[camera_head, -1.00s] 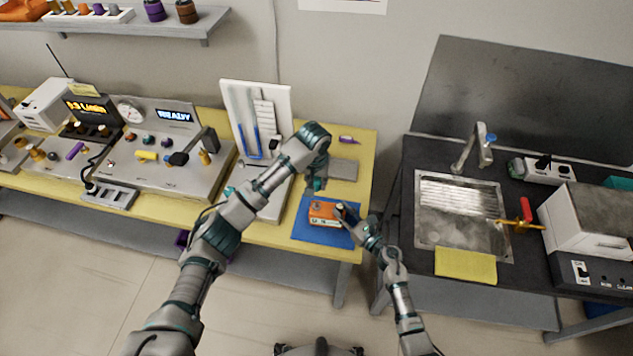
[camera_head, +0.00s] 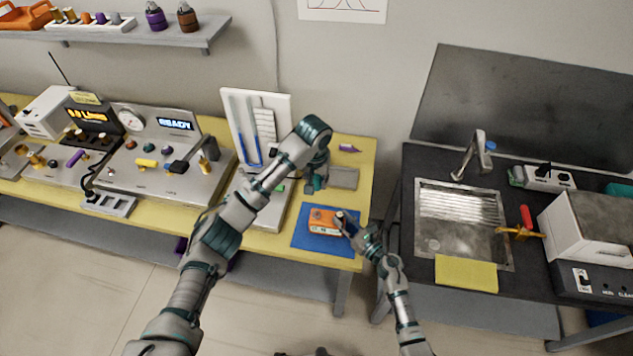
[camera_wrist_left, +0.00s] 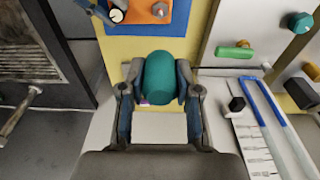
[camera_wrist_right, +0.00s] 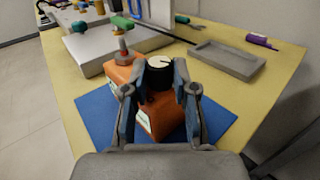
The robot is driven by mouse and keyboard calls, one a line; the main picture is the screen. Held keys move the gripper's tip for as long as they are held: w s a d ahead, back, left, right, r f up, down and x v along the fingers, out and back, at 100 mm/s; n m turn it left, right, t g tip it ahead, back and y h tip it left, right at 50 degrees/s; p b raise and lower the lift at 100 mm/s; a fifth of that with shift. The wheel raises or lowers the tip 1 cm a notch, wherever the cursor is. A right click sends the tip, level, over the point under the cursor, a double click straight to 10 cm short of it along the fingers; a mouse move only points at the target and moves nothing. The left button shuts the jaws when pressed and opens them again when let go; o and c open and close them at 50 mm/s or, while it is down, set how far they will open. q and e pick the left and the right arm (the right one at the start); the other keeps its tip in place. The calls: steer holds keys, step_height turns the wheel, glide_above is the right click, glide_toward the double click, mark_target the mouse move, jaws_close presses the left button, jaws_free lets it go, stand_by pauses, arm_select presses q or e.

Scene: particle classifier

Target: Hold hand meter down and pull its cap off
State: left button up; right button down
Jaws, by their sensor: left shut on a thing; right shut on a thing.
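The hand meter is a small orange box (camera_head: 322,218) lying on a blue mat (camera_head: 305,240); it also shows in the right wrist view (camera_wrist_right: 150,110). My right gripper (camera_head: 346,222) is shut on its black dial with a white top (camera_wrist_right: 158,68), at the meter's near end. My left gripper (camera_head: 315,184) is shut on a teal rounded cap (camera_wrist_left: 159,76). It holds the cap above the table, behind the meter and apart from it. At the meter's far end a short grey and red post (camera_wrist_right: 122,55) stands bare in the right wrist view.
A panel with blue tubes (camera_head: 255,130) and a green handle (camera_wrist_left: 235,52) stands left of the mat. A grey tray (camera_head: 343,178) and a purple pen-like object (camera_head: 348,148) lie behind. A sink (camera_head: 460,225) is on the separate right bench.

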mark_target(317, 176)
arm_select(q)
steer(key=shift+r, duration=0.1)
steer(key=shift+r, duration=1.4)
arm_select(e)
steer(key=c, duration=0.8)
jaws_free()
steer(key=shift+s+d, duration=0.1)
